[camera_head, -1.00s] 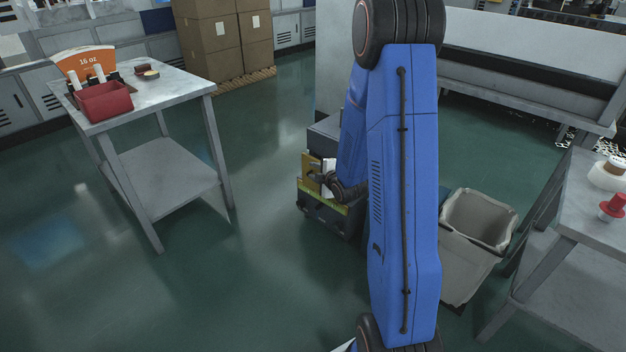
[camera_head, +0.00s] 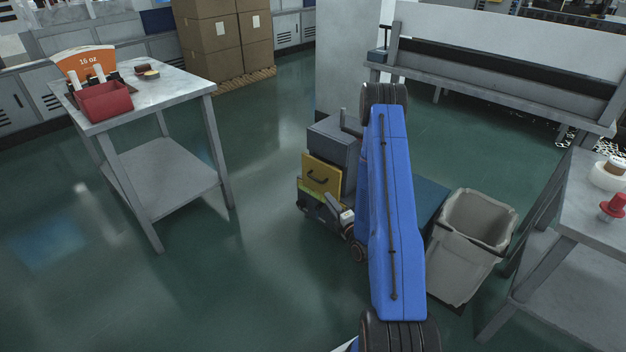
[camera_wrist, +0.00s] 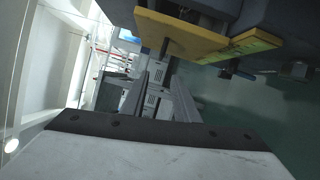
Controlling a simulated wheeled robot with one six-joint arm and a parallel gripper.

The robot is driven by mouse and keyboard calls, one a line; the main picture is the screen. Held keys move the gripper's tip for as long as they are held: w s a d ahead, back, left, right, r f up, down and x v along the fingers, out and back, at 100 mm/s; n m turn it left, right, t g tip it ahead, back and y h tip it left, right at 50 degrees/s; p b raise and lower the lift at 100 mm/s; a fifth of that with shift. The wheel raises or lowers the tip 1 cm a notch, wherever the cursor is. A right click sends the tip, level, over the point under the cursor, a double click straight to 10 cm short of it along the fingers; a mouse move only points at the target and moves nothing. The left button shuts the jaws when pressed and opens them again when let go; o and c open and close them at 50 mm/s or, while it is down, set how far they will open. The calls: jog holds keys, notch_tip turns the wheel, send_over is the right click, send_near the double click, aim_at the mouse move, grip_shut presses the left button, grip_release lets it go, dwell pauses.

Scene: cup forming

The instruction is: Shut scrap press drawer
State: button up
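The scrap press (camera_head: 335,145) is a low dark grey box on the floor. Its yellow drawer front (camera_head: 322,178), with a black handle, faces left and looks close to the body; I cannot tell if a gap is left. My gripper (camera_head: 333,202) is low beside the front, just right of and below the yellow panel. In the wrist view my gripper (camera_wrist: 160,98) has two grey fingers apart with nothing between them. My arm hides the press's right side.
A grey bin (camera_head: 465,250) stands right of my arm. A table with a red tray (camera_head: 104,101) is at the left, and another table (camera_head: 590,225) at the right. Cardboard boxes (camera_head: 225,45) stand at the back. The floor left of the press is clear.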

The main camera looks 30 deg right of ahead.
aim_at(313, 178)
jog(key=w, duration=1.1)
jog(key=w+d, duration=0.1)
jog(key=w, duration=0.4)
jog(key=shift+w+r, duration=0.25)
jog(key=shift+r, duration=0.05)
grip_shut()
